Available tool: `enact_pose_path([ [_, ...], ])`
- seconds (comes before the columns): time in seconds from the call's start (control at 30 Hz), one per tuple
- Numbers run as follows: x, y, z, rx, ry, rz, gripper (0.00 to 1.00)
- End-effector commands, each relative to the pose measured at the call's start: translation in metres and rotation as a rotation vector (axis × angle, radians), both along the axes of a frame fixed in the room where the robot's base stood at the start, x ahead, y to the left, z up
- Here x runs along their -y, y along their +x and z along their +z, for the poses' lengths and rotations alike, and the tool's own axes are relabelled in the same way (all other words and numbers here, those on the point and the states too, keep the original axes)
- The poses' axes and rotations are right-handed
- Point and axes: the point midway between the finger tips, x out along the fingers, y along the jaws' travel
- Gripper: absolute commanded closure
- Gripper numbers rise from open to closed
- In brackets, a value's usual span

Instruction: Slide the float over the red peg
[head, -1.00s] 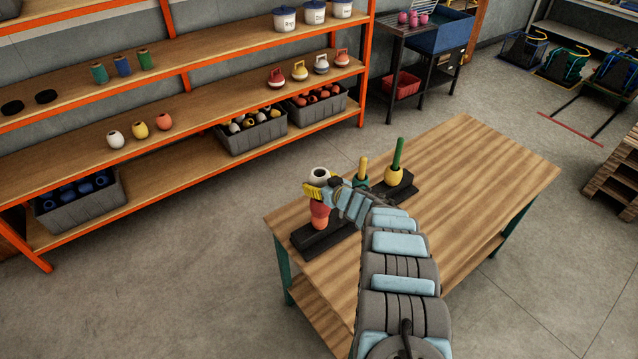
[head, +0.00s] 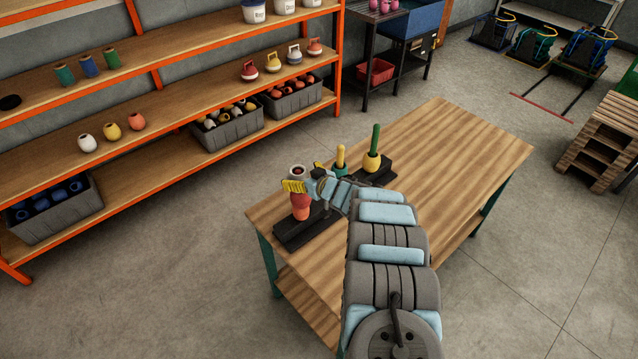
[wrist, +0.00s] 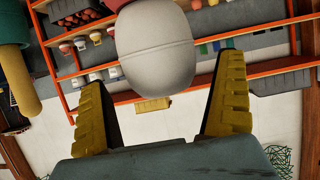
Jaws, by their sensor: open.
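A white float (head: 297,172) with a dark reddish centre in its top opening sits above a coral float (head: 300,207), at the left end of a black base. I cannot make out the red peg clearly; the floats hide most of that place. My gripper (head: 293,186) has yellow fingers at the white float's height. In the wrist view, my gripper (wrist: 160,75) is open, its fingers on either side of the white float (wrist: 155,50) with visible gaps. The wrist picture looks upside down, with coral showing at the white float's far end.
A yellow peg (head: 340,155) with a teal float and a green peg (head: 375,138) with a yellow float (head: 372,162) stand close by to the right. The wooden table (head: 450,150) is clear on its right. Shelves (head: 160,110) with loose floats and bins stand behind.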

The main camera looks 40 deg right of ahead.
Motion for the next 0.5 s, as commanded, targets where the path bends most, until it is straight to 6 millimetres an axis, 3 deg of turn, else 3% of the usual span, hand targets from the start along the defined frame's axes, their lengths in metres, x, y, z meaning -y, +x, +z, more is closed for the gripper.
enact_pose_path([
  [0.5,0.000,-0.025,0.013,-0.001,-0.007,-0.005,0.00],
])
